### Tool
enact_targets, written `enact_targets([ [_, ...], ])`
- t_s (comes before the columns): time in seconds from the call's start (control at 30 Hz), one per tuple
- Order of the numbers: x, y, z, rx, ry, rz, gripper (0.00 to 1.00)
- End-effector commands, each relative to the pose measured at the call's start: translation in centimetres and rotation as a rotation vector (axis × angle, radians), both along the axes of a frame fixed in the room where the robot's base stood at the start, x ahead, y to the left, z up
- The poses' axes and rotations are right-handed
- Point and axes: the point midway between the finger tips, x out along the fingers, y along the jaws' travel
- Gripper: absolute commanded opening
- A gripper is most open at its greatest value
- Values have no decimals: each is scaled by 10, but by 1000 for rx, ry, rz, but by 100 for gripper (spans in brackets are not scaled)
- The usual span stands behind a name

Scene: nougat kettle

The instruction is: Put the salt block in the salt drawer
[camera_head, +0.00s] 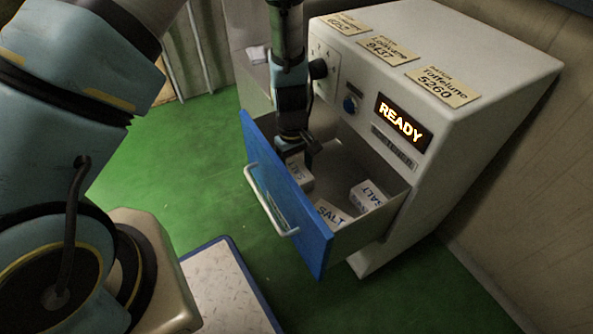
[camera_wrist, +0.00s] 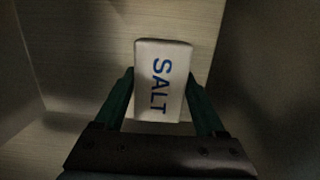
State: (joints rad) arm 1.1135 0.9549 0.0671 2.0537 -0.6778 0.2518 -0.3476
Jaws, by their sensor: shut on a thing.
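The salt drawer (camera_head: 285,205) is pulled open from the machine, with a blue front and a pale handle. My gripper (camera_head: 299,155) is down at the drawer's left end, at about the height of its rim. It is shut on a white salt block (camera_wrist: 162,80) marked SALT in blue, seen between both fingers in the wrist view. In the head view this block (camera_head: 299,176) shows partly below the gripper inside the drawer. I cannot tell whether it touches the drawer floor. Other salt blocks lie in the drawer, one at the right (camera_head: 368,195) and one near the front (camera_head: 332,213).
The white machine (camera_head: 480,60) stands behind the drawer, with a lit READY display (camera_head: 403,121) and several paper labels on top. A blue-edged metal plate (camera_head: 225,285) lies on the green floor at the front. A wall stands at the right.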

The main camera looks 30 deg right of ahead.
Motion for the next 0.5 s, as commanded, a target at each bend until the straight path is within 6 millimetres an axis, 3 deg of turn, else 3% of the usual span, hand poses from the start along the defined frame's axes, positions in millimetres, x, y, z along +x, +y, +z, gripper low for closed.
enact_targets([
  [0.03,0,0,0,0,0,0,76],
  [0.27,0,0,0,0,0,0,100],
  [0.5,0,0,1,0,0,0,100],
])
